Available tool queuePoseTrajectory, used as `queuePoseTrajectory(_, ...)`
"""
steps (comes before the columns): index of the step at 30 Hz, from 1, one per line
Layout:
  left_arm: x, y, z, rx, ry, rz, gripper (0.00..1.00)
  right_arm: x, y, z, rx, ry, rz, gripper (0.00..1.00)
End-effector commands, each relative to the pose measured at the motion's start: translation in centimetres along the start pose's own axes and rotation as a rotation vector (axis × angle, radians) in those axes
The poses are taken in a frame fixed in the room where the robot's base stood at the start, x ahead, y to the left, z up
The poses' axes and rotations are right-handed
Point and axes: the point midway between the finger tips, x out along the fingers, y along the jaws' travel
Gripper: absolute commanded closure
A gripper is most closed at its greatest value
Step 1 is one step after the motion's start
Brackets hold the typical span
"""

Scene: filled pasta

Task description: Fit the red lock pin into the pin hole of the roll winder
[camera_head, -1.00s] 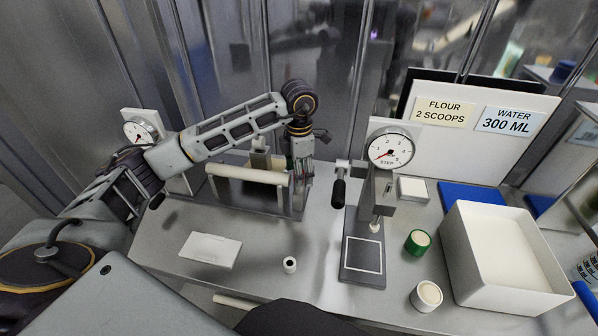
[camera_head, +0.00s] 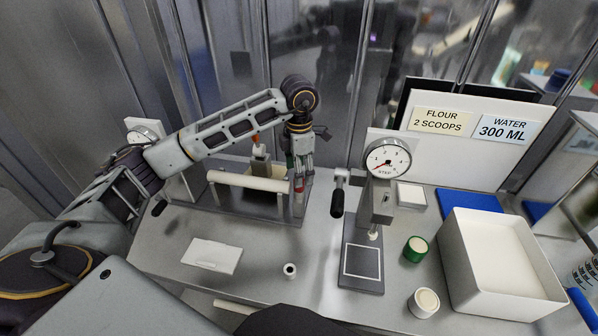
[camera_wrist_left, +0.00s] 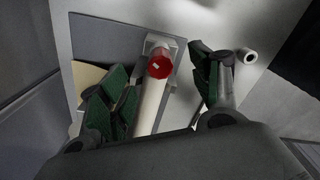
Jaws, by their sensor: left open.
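The roll winder (camera_head: 250,213) has a dark base and a white roller (camera_head: 245,181) lying across it. The red lock pin (camera_head: 299,184) stands at the right-hand end of the roller, at the winder's end post. In the left wrist view its round red head (camera_wrist_left: 160,66) shows on top of the light post, at the roller's end. How deep it sits in the pin hole cannot be seen. My left gripper (camera_head: 300,168) is open just above the pin. Its green-padded fingers (camera_wrist_left: 160,84) are spread either side of the pin head, apart from it. My right gripper is not in view.
A dial press (camera_head: 366,240) with a black-handled crank stands right of the winder. A small white cylinder (camera_head: 290,271) and a white flat block (camera_head: 212,255) lie in front. A green-rimmed cup (camera_head: 416,249) and a white bin (camera_head: 500,270) are further right.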

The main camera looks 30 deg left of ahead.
Motion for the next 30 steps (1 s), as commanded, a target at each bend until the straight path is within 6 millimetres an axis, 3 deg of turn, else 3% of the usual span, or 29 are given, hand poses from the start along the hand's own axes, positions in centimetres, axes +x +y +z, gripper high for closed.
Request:
queuePoseTrajectory(8,-1.5,0.0,0.0,0.000,0.000,0.000,0.37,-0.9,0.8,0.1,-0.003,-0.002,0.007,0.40)
queuePoseTrajectory(18,-3.1,0.0,0.0,0.000,0.000,0.000,0.37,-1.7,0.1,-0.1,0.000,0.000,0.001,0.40)
queuePoseTrajectory(25,-3.3,0.0,0.0,0.000,0.001,-0.001,0.37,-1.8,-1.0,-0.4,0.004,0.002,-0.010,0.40)
queuePoseTrajectory(30,-3.3,0.0,0.0,0.000,0.001,-0.001,0.37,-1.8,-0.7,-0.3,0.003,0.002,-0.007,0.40)
